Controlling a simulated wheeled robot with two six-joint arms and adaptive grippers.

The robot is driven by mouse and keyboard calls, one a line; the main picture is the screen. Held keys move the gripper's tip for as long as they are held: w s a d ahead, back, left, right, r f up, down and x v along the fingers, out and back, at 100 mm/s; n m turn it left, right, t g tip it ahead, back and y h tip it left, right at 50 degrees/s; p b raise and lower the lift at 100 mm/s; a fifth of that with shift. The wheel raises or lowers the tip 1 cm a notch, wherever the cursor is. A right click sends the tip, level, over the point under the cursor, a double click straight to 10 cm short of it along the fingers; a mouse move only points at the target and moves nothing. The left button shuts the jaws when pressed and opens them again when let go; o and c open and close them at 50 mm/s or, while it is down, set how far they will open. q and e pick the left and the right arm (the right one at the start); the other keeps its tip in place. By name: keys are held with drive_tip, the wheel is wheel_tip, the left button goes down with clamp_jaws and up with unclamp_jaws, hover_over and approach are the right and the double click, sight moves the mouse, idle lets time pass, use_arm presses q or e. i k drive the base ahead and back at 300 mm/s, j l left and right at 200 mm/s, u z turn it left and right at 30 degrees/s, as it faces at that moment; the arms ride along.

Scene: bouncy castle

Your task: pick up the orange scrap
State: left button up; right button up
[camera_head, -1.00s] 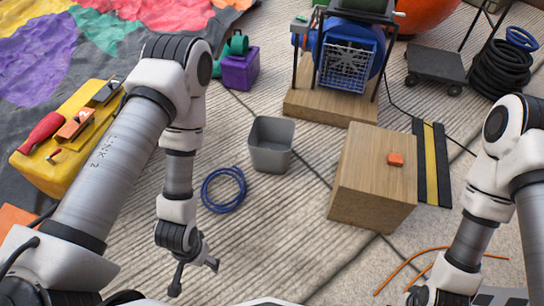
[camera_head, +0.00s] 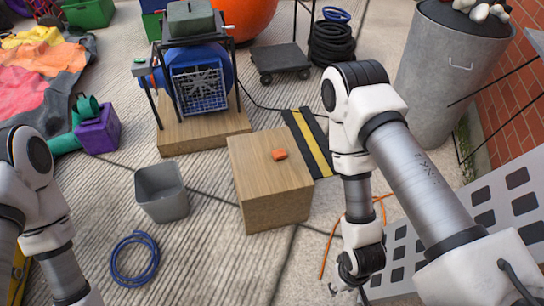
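The orange scrap (camera_head: 279,155) is a small flat piece lying on top of the wooden box (camera_head: 262,170), towards its back right. My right gripper (camera_head: 350,294) hangs low at the bottom of the view, right of and in front of the box, apart from the scrap. It is dark and partly cut off, so I cannot tell its finger opening. My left arm shows at the left edge, and its gripper is outside the picture.
A grey bin (camera_head: 163,192) stands left of the box, with a blue hose coil (camera_head: 134,259) in front. A blue blower (camera_head: 198,80) on a wooden base stands behind. A black-yellow strip (camera_head: 309,143) lies beside the box. A white perforated panel (camera_head: 492,205) is at right.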

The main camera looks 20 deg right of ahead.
sight(280, 154)
drive_tip(key=i+z, duration=0.55)
drive_tip(key=z, duration=1.15)
